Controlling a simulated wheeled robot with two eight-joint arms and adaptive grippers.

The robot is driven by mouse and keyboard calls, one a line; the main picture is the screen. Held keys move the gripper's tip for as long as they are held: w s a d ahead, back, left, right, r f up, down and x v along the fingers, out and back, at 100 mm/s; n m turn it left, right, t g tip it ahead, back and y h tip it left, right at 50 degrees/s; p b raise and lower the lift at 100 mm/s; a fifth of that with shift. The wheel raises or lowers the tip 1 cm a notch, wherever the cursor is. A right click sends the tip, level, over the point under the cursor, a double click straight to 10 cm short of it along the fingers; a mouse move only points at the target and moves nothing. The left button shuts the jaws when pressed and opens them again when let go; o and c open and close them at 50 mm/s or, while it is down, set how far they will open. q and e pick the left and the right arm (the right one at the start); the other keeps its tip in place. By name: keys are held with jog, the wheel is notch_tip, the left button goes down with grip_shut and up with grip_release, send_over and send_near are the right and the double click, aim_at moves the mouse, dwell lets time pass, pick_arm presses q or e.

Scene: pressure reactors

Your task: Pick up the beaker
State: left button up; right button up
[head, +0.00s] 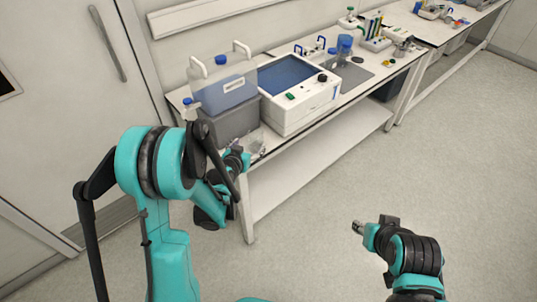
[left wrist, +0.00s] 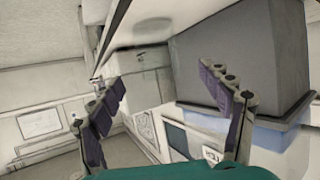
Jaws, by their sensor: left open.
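A small clear glass vessel, probably the beaker (head: 257,148), stands at the near left corner of the bench in the head view; its outline is faint. My left gripper (head: 246,158) is right beside it at the bench edge, partly hidden by my own arm. In the left wrist view the two fingers of my left gripper (left wrist: 168,98) are wide apart with nothing held between them. I cannot make out the beaker surely in that view. My right arm's end (head: 360,228) is low at the right, over the floor, away from the bench; its fingers do not show clearly.
A grey box (head: 232,121) with a clear blue-tinted container (head: 222,88) on it stands behind the beaker. A white machine with a blue basin (head: 300,105) is to its right. The bench has a lower shelf (head: 320,160). The floor (head: 340,265) in front is clear.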

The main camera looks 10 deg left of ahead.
aim_at(253, 145)
pick_arm(q)
jog(key=shift+d+f, duration=0.1)
jog(key=shift+f, duration=0.45)
jog(key=shift+w+d+f, duration=0.15)
jog(key=shift+w+f, duration=0.1)
jog(key=b+x, duration=0.3)
jog(key=x, duration=0.3)
jog(key=shift+w+f, duration=0.35)
jog(key=shift+w, duration=0.3)
pick_arm(e)
jog(key=f, duration=0.3)
jog(key=shift+s+d+f, duration=0.2)
jog(key=shift+s+d, duration=0.05)
jog(key=shift+s, duration=0.1)
pick_arm(q)
jog(key=shift+c, duration=0.2)
jog(key=c, duration=1.4)
jog(key=shift+o, duration=0.2)
